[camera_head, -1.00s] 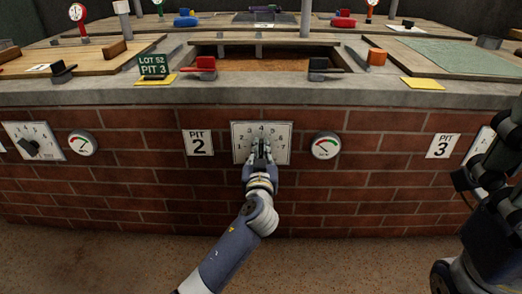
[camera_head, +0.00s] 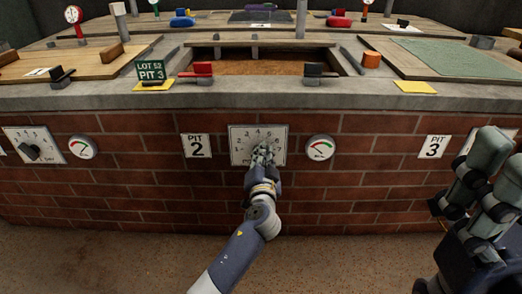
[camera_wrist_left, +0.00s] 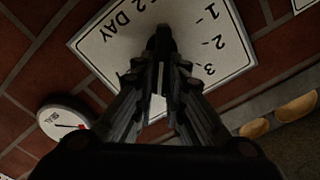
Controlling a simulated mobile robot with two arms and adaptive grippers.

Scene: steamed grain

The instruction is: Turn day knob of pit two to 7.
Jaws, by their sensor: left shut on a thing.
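In the left wrist view the plate (camera_wrist_left: 100,42) looks tilted, with "2 DAY" and the numbers 1, 2, 3 readable, and the fingers (camera_wrist_left: 160,50) meet at the dark knob. The knob's pointer and its setting cannot be made out.
A round gauge (camera_head: 320,147) is on the wall just right of the plate. The counter ledge (camera_head: 250,96) juts above.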

